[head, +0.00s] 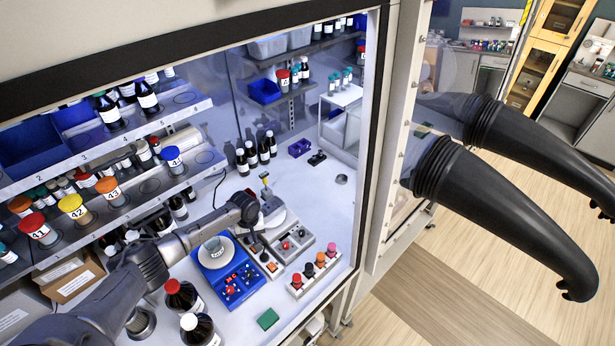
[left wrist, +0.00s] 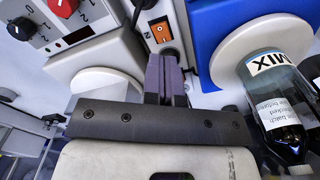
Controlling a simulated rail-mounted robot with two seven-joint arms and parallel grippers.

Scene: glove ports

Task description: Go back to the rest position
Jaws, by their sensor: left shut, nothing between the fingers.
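My left arm reaches in from the lower left over the bench inside the enclosure. Its gripper (head: 257,242) points down between the blue device (head: 232,292) and the grey device (head: 302,236). In the left wrist view the two fingers (left wrist: 166,82) are together with nothing between them. They appear just in front of an orange rocker switch (left wrist: 160,30); whether they touch anything is unclear. My right gripper is not in view.
Brown bottles with red and white caps (head: 184,298) stand close to my left arm. Shelves (head: 200,160) with numbered jars rise at the left. Two black gloves (head: 510,215) stick out at right.

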